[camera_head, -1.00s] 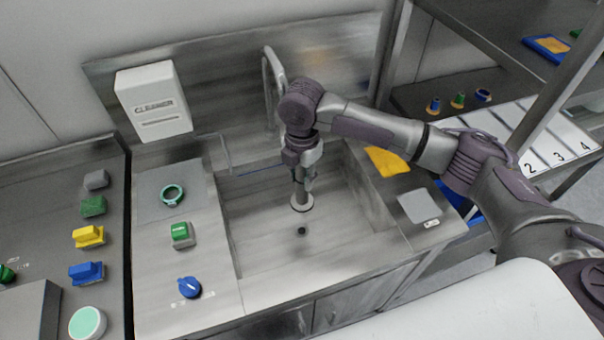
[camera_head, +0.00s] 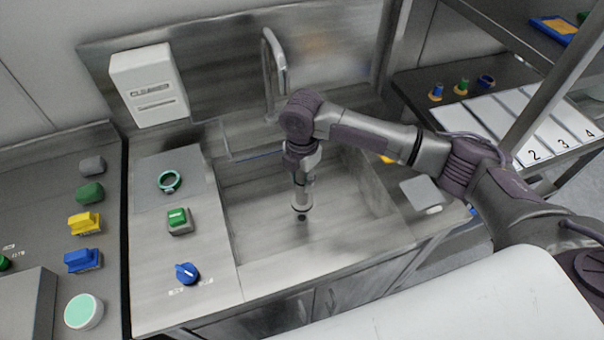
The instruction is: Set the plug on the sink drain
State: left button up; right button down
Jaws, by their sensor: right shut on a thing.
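The sink (camera_head: 262,235) is a steel basin in the middle of the head view. Its drain (camera_head: 301,217) is a small dark hole in the basin floor. My right gripper (camera_head: 302,190) points down into the basin and is shut on the plug (camera_head: 301,209), a small round disc at its tip. The plug is just above the drain in the picture and partly overlaps it. I cannot tell whether it touches the floor. My left gripper is not in view.
A tap (camera_head: 274,70) stands behind the basin, near my right arm. A white cleaner box (camera_head: 150,86) hangs on the back wall. A grey pad (camera_head: 421,193) lies right of the basin.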

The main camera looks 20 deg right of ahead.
aim_at(302, 197)
jog(key=shift+f+b, duration=1.55)
jog(key=shift+f, duration=2.4)
jog(key=shift+p, duration=0.4)
jog(key=shift+f+p, duration=0.1)
jog(key=shift+p, duration=0.2)
jog(key=shift+c, duration=1.8)
grip_release()
jog(key=shift+f, duration=0.1)
